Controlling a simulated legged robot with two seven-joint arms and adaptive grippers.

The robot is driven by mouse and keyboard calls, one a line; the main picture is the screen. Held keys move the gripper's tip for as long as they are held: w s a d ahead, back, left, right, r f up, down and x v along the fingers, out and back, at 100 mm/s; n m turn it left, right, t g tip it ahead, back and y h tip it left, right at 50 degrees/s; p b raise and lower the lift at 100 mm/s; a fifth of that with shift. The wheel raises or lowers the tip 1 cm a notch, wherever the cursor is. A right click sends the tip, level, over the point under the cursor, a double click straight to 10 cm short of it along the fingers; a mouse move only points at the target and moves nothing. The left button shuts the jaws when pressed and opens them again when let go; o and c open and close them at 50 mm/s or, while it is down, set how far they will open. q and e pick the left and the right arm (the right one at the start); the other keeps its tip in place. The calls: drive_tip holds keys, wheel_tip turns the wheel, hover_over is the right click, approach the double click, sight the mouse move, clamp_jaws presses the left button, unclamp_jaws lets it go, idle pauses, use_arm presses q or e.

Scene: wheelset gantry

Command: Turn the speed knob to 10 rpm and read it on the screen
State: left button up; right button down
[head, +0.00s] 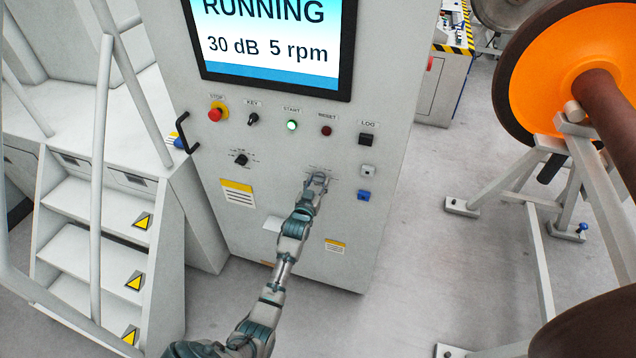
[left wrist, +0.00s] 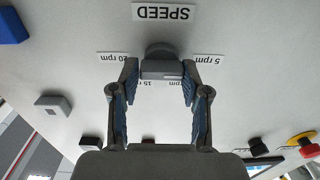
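The speed knob (left wrist: 161,70) is a dark grey knob on the panel under the SPEED label (left wrist: 164,12), which shows upside down in the left wrist view. My left gripper (left wrist: 160,84) has one finger on each side of the knob, with no clear gap at the fingertips. In the head view my left gripper (head: 317,181) reaches the lower right of the panel and hides the knob. Labels for 5 rpm (left wrist: 209,60), 15 rpm and 20 rpm surround the knob; the 15 rpm one is partly covered. The screen (head: 270,45) reads RUNNING, 30 dB, 5 rpm. My right gripper is not in view.
The cabinet (head: 215,115) also carries a red stop button (head: 216,112), a key switch, a lit start button, a reset button and another knob (head: 240,159). A black handle (head: 183,132) sticks out at its left edge. Steps stand left; an orange wheel (head: 555,70) stands right.

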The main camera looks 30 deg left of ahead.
use_arm(q)
drive_tip(key=shift+d, duration=0.3)
drive_tip(key=shift+c, duration=1.2)
drive_tip(key=shift+a, duration=0.45)
drive_tip(key=shift+m, duration=0.4)
drive_tip(key=shift+d+r+m+p, duration=0.15)
drive_tip(key=shift+m+p, duration=0.4)
drive_tip(key=shift+m, duration=0.05)
drive_tip(key=shift+m+p, duration=0.55)
drive_tip(key=shift+m, duration=0.65)
drive_tip(key=m, duration=0.2)
drive_tip(key=shift+m+p, duration=0.3)
drive_tip(key=shift+m, duration=0.1)
drive_tip(key=shift+d+f+m, duration=0.1)
drive_tip(key=shift+f+m, duration=0.1)
drive_tip(key=shift+m, duration=2.1)
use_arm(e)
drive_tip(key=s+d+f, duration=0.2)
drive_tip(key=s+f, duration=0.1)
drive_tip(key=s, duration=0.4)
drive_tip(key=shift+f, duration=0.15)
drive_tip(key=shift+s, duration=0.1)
use_arm(q)
drive_tip(key=shift+f, duration=0.1)
